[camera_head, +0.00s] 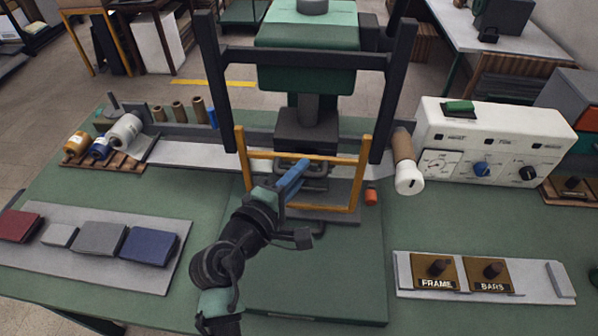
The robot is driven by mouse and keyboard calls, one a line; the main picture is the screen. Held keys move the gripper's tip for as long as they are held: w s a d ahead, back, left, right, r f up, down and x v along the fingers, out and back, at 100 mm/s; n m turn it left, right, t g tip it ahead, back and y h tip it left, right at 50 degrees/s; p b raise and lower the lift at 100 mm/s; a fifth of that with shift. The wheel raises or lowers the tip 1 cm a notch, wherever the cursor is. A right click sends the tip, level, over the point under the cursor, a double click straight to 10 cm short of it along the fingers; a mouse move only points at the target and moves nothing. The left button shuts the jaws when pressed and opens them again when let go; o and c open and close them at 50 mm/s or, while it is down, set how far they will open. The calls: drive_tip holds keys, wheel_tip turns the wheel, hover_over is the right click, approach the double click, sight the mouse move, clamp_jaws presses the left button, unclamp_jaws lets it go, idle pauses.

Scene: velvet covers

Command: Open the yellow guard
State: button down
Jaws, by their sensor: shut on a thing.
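The yellow guard (357,178) is an upright rectangular frame in front of the dark press head, at the middle of the bench. Its side posts, top bar and lower bar show. My gripper (303,166) reaches in from the front, with its blue part crossing the guard's opening. It is shut on the guard near the middle of the top bar. The exact contact is small and partly hidden by my gripper. Dark bars show just behind and beside my gripper.
A tall dark frame (392,95) surrounds the green press (307,45). A white control box (490,140) and white-ended roll (409,178) stand right. Covers (151,246) lie left; FRAME and BARS blocks (436,272) lie front right.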

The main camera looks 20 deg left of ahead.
idle(0.3)
wheel_tip(320, 180, up, 17)
drive_tip(key=p, duration=1.4)
drive_tip(key=shift+r, duration=0.2)
drive_tip(key=c, duration=0.8)
unclamp_jaws()
drive_tip(key=shift+f, duration=0.25)
drive_tip(key=shift+c, duration=0.2)
drive_tip(key=b+v, duration=0.3)
drive_tip(key=v, duration=1)
drive_tip(key=shift+b, duration=0.4)
